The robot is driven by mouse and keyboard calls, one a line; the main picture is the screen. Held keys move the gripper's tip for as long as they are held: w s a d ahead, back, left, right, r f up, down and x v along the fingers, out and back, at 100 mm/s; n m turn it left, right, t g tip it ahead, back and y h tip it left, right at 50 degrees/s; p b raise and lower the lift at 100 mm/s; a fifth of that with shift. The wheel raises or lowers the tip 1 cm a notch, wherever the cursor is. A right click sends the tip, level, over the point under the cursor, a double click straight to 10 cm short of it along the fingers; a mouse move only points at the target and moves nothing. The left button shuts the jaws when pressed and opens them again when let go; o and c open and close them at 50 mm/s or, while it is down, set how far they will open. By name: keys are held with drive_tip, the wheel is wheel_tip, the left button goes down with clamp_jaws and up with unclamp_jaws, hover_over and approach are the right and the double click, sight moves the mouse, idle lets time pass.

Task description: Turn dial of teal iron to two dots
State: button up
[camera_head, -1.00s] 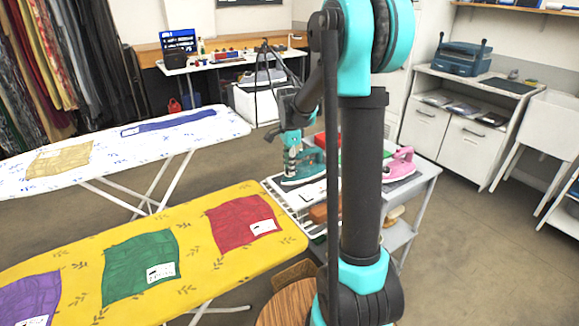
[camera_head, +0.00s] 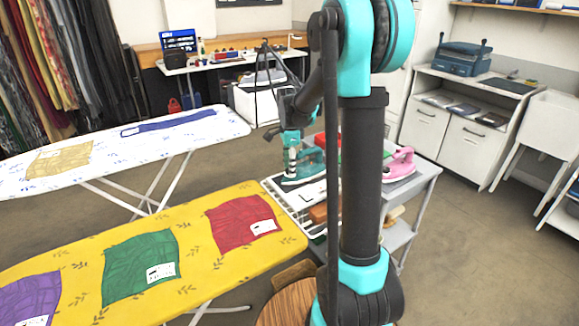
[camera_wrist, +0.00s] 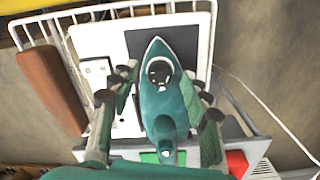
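The teal iron (camera_head: 303,172) stands on the small grey cart, partly behind my arm in the head view. In the wrist view the teal iron (camera_wrist: 165,112) lies in the middle, its pointed tip toward the top. A round dark-and-white dial (camera_wrist: 160,72) shows on its upper body; its dot marks are too small to read. My gripper (camera_wrist: 160,78) is open, with one finger on each side of the iron. I cannot tell whether either finger touches it. In the head view my gripper (camera_head: 291,168) points down at the iron.
A pink iron (camera_head: 399,165) stands to the right on the cart (camera_head: 425,178). A brown block (camera_wrist: 50,88) lies in the white wire rack (camera_wrist: 88,15) left of the teal iron. A yellow ironing board (camera_head: 190,283) with folded cloths is close by on the left.

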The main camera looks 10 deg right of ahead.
wheel_tip(320, 180, up, 12)
idle(0.6)
